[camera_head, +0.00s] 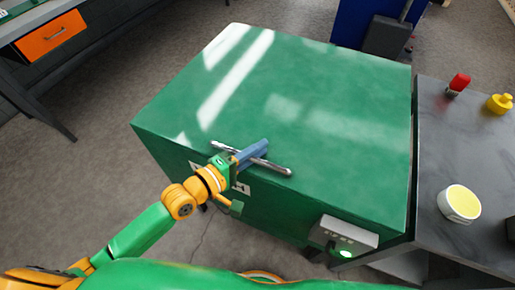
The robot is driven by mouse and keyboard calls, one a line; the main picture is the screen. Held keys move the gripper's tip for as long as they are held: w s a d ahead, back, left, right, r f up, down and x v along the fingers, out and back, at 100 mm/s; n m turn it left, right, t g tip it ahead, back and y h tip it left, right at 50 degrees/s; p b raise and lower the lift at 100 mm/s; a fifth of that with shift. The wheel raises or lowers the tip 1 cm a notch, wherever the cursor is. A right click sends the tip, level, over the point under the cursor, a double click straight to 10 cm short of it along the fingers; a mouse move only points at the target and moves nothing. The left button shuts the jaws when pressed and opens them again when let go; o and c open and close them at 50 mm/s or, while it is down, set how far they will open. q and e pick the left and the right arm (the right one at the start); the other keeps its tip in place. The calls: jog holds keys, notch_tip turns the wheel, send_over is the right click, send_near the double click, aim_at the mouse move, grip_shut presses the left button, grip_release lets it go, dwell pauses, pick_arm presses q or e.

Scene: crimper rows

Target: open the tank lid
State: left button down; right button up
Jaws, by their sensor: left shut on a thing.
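The tank is a large green box, and its flat green lid (310,110) forms the top and looks shut. A silver bar handle (272,167) runs along the lid's front edge. My left gripper (249,154) is at this handle, with its blue-grey fingers around the bar near its middle. It is shut on the handle. The fingers hide a short part of the bar. My right gripper is not in view.
A small control box (343,234) with a lit green light is on the tank's front right. A dark table (435,150) at the right holds a yellow-topped tub (459,203), a red-capped item (458,84) and a yellow item (499,103). A workbench with an orange drawer (50,36) stands at the upper left.

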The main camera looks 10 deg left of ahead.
pick_arm(q)
jog(key=shift+r, duration=0.1)
dwell(0.7)
jog(key=w+d+r+p, duration=0.1)
jog(key=w+r+p, duration=0.3)
jog(key=r+p, duration=0.3)
jog(key=w+d+r+p, duration=0.1)
jog(key=w+r+p, duration=0.3)
jog(key=r, duration=1.2)
jog(key=w+d+r+g+p, duration=0.1)
jog(key=w+r+p, duration=0.4)
jog(key=r+p, duration=0.5)
jog(key=shift+d+r+n+y, duration=0.3)
jog(key=shift+d+r+y, duration=0.1)
jog(key=shift+d+r, duration=0.25)
